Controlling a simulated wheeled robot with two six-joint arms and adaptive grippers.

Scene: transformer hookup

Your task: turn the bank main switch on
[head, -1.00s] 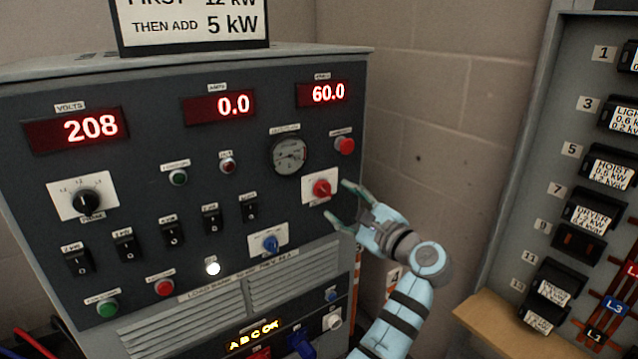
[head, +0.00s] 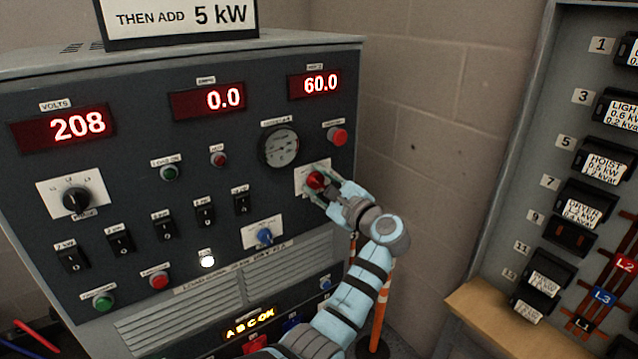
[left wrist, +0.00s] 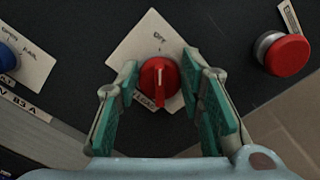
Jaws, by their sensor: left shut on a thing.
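The red rotary switch (head: 315,180) sits on a white plate on the dark panel, below and right of the round gauge. In the left wrist view the red switch (left wrist: 158,84) has a pale pointer line aimed up, near the word OFF. My left gripper (head: 326,189) is at the switch, shut on it. In the left wrist view the green-padded fingers of my left gripper (left wrist: 160,95) stand on either side of the knob. Their contact with it is hard to see there. My right gripper is not in view.
A red push button (head: 337,136) is above right of the switch. A blue knob (head: 265,236) is below left. Several black rocker switches (head: 204,212) line the panel. A breaker panel (head: 520,130) stands right. Displays read 208, 0.0 and 60.0.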

